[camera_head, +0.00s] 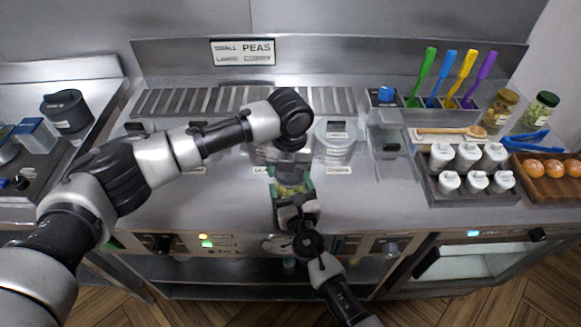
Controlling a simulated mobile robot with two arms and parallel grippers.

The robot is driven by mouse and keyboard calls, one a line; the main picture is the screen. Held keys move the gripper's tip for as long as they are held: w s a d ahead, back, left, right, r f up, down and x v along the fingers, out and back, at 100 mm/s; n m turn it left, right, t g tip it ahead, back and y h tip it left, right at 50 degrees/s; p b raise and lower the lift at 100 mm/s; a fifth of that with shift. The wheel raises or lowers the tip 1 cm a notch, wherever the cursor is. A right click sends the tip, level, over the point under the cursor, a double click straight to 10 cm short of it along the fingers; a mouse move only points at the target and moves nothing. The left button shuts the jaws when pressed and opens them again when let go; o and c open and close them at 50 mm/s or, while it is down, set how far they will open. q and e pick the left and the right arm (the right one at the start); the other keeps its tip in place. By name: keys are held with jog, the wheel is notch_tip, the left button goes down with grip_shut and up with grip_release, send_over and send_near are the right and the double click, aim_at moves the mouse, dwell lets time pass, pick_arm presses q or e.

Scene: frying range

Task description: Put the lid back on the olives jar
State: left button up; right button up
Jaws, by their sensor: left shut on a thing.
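The olives jar (291,187), with yellow-green contents, is at the front middle of the steel counter. My left arm reaches in from the left, and its gripper (287,159) points down right above the jar. It is shut on the lid, which is mostly hidden under the gripper. I cannot tell whether the lid touches the jar's rim. My right gripper (291,200) comes from the front at the jar's near side, with green parts showing on both sides of the jar. How tightly its fingers close is not clear.
Metal containers with labels, including a round one (336,135), stand behind the jar. To the right are coloured utensils (461,77), two more jars (496,110), a rack of white bottles (467,160) and a wooden tray (552,184). The counter right of the jar is clear.

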pick_arm(q)
jog(key=m, duration=0.4)
jog(key=shift+a, duration=0.15)
jog(key=m, duration=0.4)
jog(key=shift+w+a+m, duration=0.1)
jog(key=shift+w+m, duration=0.05)
jog(key=shift+m, duration=0.15)
jog(key=o, duration=0.9)
jog(key=shift+r, duration=0.15)
jog(key=shift+r, duration=2.15)
jog(key=shift+c, duration=0.4)
